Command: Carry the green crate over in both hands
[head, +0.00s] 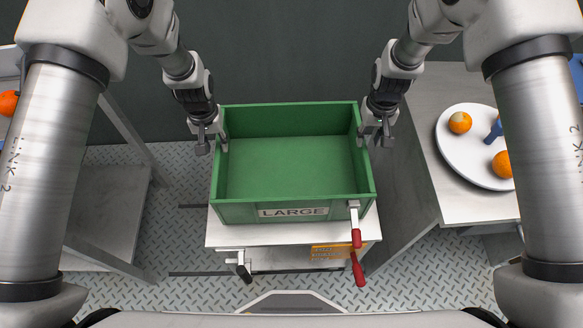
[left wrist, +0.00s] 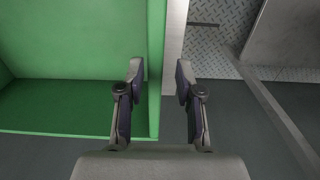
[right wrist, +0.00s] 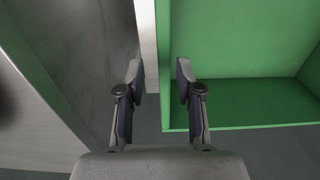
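The green crate (head: 292,211) is empty and carries a "LARGE" label on its front. It rests on a small white-topped stand (head: 225,236). My left gripper (head: 211,146) is at the crate's left wall; in the left wrist view its open fingers (left wrist: 160,85) straddle that wall (left wrist: 156,60), with gaps visible. My right gripper (head: 376,140) is at the right wall; in the right wrist view its open fingers (right wrist: 160,85) straddle that wall (right wrist: 163,50), also with gaps visible.
A grey table (head: 460,207) at right holds a white plate (head: 455,160) with oranges (head: 460,122) and a blue item (head: 494,132). A red-handled tool (head: 357,240) is at the crate's front right. Another grey unit (head: 105,205) stands at left, with clear floor between.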

